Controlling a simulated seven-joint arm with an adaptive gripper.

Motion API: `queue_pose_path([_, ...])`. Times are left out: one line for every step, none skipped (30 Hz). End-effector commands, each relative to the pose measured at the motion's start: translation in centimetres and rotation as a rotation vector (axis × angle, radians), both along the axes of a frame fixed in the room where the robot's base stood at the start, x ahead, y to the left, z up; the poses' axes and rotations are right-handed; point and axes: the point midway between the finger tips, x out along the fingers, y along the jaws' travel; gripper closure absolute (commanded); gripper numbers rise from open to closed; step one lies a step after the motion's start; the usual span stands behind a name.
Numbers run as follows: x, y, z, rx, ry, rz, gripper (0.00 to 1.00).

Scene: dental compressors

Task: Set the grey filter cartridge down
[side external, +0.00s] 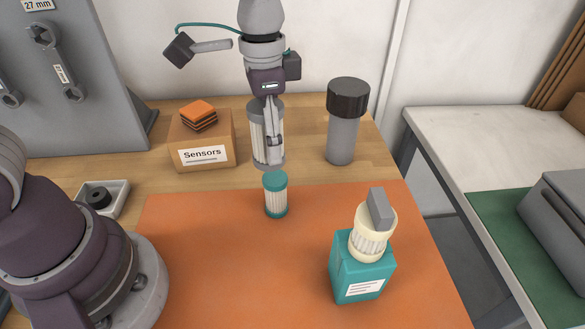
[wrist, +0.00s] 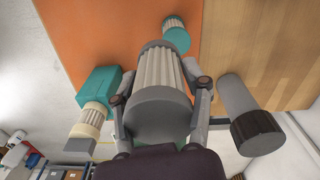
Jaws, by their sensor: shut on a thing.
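The grey filter cartridge (side external: 258,130), with a pale pleated body and grey end caps, is upright between the fingers of my gripper (side external: 272,148). In the wrist view the cartridge (wrist: 157,72) fills the middle, with one finger of my gripper (wrist: 160,90) on each side, shut on it. It is over the wooden part of the table (side external: 300,172), behind the orange mat. I cannot tell whether its lower cap touches the wood.
A teal-capped cartridge (side external: 275,197) stands close in front on the orange mat (side external: 220,260). A black-capped grey canister (side external: 342,140) stands right; a Sensors box (side external: 203,138) stands left. A teal box (side external: 361,273) bears a cream cartridge (side external: 370,243). The mat's front left is clear.

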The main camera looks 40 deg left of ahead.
Motion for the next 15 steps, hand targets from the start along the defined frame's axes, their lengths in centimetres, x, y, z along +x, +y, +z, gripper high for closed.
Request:
queue_pose_path([1.2,2.1,0.5,0.0,-0.003,0.141,0.92])
queue_pose_path([1.7,3.2,0.8,0.001,-0.003,0.219,0.92])
queue_pose_path([2.3,4.6,1.2,0.003,-0.002,0.313,0.92])
queue_pose_path([2.5,5.5,1.4,0.004,-0.003,0.375,0.92])
queue_pose_path([2.8,6.3,1.6,0.005,-0.003,0.428,0.92])
queue_pose_path([3.0,7.2,1.9,0.006,-0.001,0.486,0.92])
queue_pose_path([3.1,7.8,2.0,0.006,-0.002,0.522,0.92])
queue_pose_path([3.2,8.2,2.1,0.007,-0.001,0.548,0.92])
queue_pose_path([3.3,8.6,2.2,0.008,0.0,0.574,0.92])
queue_pose_path([3.3,8.8,2.2,0.008,-0.001,0.586,0.92])
queue_pose_path([3.3,8.9,2.3,0.008,-0.001,0.593,0.92])
queue_pose_path([3.3,8.9,2.3,0.008,-0.001,0.596,0.92])
queue_pose_path([3.3,8.9,2.3,0.008,-0.001,0.596,0.92])
queue_pose_path([3.3,8.9,2.3,0.008,-0.001,0.595,0.92])
queue_pose_path([3.3,8.7,2.2,0.009,0.0,0.593,0.92])
